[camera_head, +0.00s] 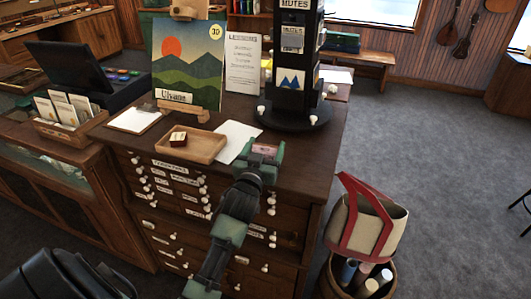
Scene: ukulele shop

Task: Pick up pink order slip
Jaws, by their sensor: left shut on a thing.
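My left gripper (262,153) is over the front right part of the dark wooden cabinet top (314,150). Its green fingers are shut on a small pink piece, the pink order slip (265,149), which shows between them. Most of the slip is hidden by the fingers. I cannot tell whether the slip is clear of the cabinet top. A white sheet (236,136) lies just left of the gripper. My right gripper is not in view.
A black rotating stand (292,110) and a landscape picture (187,65) stand behind. A cream and red bag (367,222) sits in a barrel at the right. Open floor lies beyond.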

